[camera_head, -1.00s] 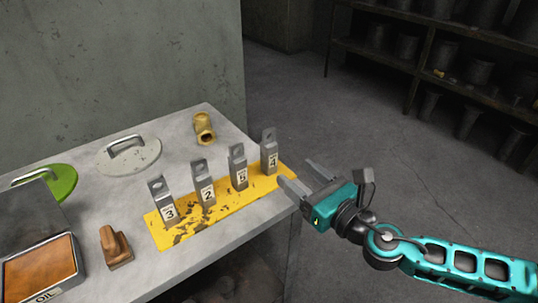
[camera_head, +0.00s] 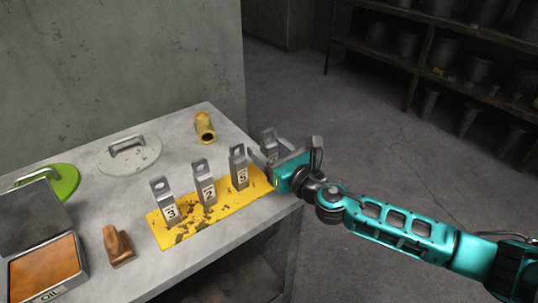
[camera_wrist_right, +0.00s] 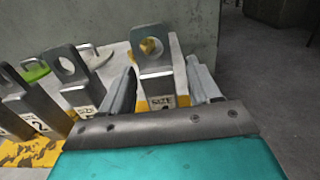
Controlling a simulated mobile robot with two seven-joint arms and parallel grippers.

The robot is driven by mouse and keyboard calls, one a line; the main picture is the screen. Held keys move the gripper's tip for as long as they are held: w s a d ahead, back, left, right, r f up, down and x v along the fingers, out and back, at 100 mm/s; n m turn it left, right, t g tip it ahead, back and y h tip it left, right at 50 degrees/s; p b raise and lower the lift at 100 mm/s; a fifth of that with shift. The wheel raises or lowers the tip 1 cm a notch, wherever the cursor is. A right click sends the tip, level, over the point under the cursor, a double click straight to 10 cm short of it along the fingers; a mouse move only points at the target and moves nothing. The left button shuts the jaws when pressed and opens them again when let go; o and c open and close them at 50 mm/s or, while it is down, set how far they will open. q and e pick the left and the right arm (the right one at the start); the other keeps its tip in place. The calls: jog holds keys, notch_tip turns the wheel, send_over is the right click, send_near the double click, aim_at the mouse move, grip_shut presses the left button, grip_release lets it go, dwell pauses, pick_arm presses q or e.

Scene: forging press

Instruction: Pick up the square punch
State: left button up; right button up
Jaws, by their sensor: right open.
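Several grey metal punches with holed tops stand upright in a row on a yellow worn plate (camera_head: 163,237). They are the punch labelled 3 (camera_head: 163,197), the one labelled 2 (camera_head: 203,181), the one labelled 5 (camera_head: 238,165) and the far-right punch (camera_head: 269,142), now partly hidden behind my right gripper (camera_head: 266,158). In the right wrist view the far-right punch (camera_wrist_right: 153,68) stands between the two open fingers of that gripper (camera_wrist_right: 161,66); I cannot tell whether they touch it. I cannot tell which punch is square. My left gripper is not in view.
The grey table (camera_head: 185,274) also holds a brass fitting (camera_head: 204,127), a round lid with a handle (camera_head: 130,154), a green lid (camera_head: 63,182), a brown block (camera_head: 118,246) and an oil tray (camera_head: 45,270). Floor to the right is clear, with shelves (camera_head: 425,70) behind.

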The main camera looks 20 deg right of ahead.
jog(key=shift+c, duration=0.2)
grip_shut()
dwell(0.3)
jog(key=shift+r, duration=0.2)
